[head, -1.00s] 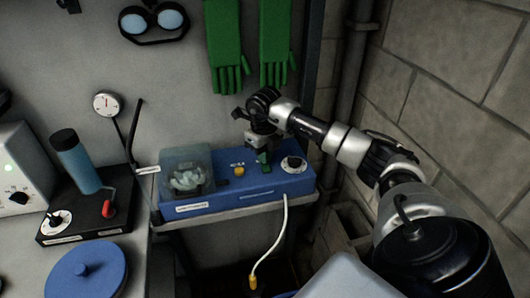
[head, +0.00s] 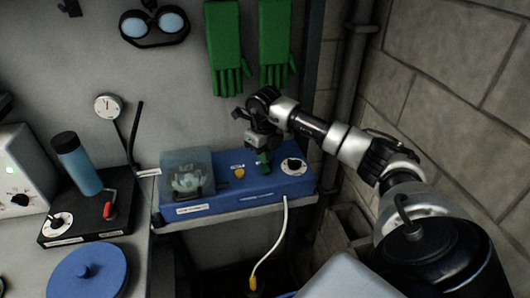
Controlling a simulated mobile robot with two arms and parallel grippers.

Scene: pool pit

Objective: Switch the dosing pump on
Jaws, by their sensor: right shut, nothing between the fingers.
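The dosing pump is a long blue box (head: 215,203) on a small shelf in the head view. It has a clear cover (head: 187,168) over a pale rotor at its left end. A yellow-orange light or button (head: 239,172) sits near its middle. A dark knob on a white dial (head: 293,165) sits at its right end. My right gripper (head: 263,160) points down over the pump's top, between the yellow part and the dial. It is shut and empty, close to a small green part there; whether it touches the pump I cannot tell. My left gripper is out of view.
A black unit with a blue cylinder (head: 77,163) and red lever (head: 109,211) stands left on the bench. A blue round lid (head: 87,272) lies in front. Green gloves (head: 225,45) and goggles (head: 154,24) hang behind. A white cable (head: 283,230) hangs from the pump. A block wall is at right.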

